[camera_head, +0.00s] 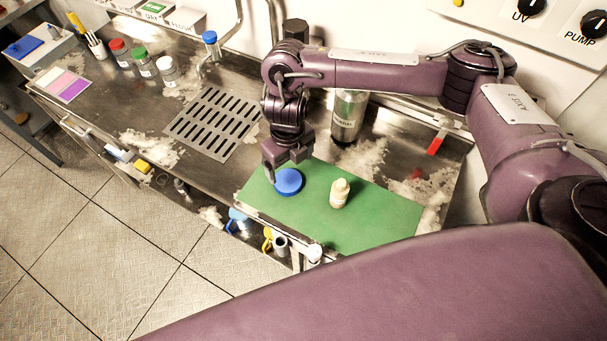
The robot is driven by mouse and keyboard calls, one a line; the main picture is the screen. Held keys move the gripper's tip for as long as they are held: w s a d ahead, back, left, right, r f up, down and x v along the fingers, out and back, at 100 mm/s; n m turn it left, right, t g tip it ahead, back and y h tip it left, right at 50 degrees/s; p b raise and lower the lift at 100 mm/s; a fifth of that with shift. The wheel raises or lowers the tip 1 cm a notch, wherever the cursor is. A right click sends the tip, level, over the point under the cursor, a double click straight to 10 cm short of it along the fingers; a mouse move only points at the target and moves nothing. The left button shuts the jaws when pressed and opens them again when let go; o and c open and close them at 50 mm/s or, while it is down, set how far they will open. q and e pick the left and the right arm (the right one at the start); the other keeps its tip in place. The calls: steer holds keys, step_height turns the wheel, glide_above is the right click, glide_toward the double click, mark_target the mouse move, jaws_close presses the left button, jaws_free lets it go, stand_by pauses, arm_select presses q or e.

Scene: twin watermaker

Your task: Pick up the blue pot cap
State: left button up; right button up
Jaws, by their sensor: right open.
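The blue pot cap (288,182) is a round blue disc lying flat near the left end of the green mat (385,222). My right gripper (282,166) points down right at the cap's far edge, with its jaws apart. One finger reaches down at the cap's left side; whether it touches the cap I cannot tell. The gripper partly covers the cap's far side. My left gripper is not in view.
A small cream bottle (339,193) stands on the mat, right of the cap. A steel canister (349,116) stands behind the mat. A slotted drain grate (213,122) lies to the left. Lidded jars (144,62) stand farther left.

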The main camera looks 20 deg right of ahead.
mark_target(290, 182)
steer(key=shift+s+d+f, duration=0.1)
steer(key=shift+d+f, duration=0.65)
steer(key=shift+f, duration=0.2)
steer(key=a+f, duration=0.2)
steer(key=f, duration=0.1)
steer(key=shift+a+f, duration=0.15)
steer(key=shift+a, duration=0.15)
steer(key=shift+d+f, duration=0.2)
steer(key=shift+f, duration=0.3)
steer(key=shift+d+f, duration=0.15)
steer(key=shift+f, duration=0.65)
steer(key=c, duration=0.5)
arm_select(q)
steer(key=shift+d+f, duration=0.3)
arm_select(e)
steer(key=c, duration=0.5)
